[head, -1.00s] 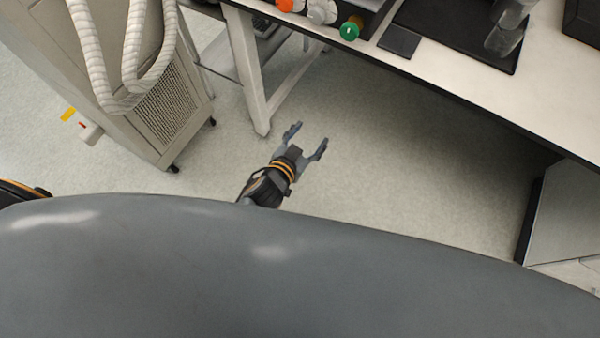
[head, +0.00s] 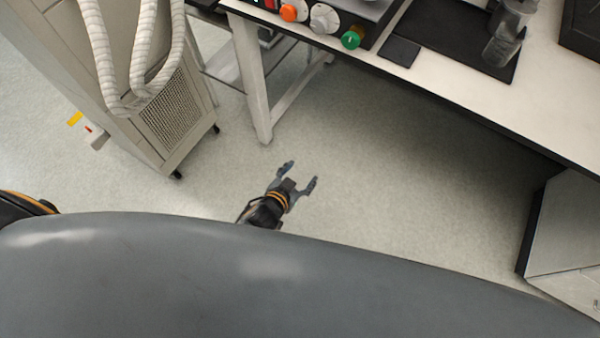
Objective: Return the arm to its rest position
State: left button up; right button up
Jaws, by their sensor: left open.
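My left gripper (head: 300,174) shows in the middle of the head view, just beyond the edge of my grey body. Its two fingers are spread apart with nothing between them. It is over bare floor, apart from the bench and the cabinet. Most of its arm is hidden behind my body. My right gripper is not in view.
A white bench (head: 440,82) crosses the upper right, with a control panel with knobs (head: 325,18), a black mat (head: 440,25) and a clear vessel (head: 503,45). A beige wheeled cabinet (head: 125,125) with hoses stands left. A grey cabinet (head: 568,235) is right. Floor between is clear.

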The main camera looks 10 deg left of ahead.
pick_arm(q)
jog(key=s+a+f+n+g+y, duration=0.1)
jog(key=s+a+f+g, duration=0.35)
jog(key=s+f, duration=0.75)
jog(key=s+a+f+n+g+y, duration=0.1)
jog(key=s+a+f+g, duration=0.35)
jog(key=s+f, duration=0.75)
jog(key=s+a+f, duration=0.2)
jog(key=s, duration=0.4)
jog(key=s+a+f+g+y, duration=0.1)
jog(key=s+a, duration=0.2)
jog(key=s, duration=0.2)
jog(key=shift+s+f, duration=0.4)
jog(key=shift+a, duration=0.1)
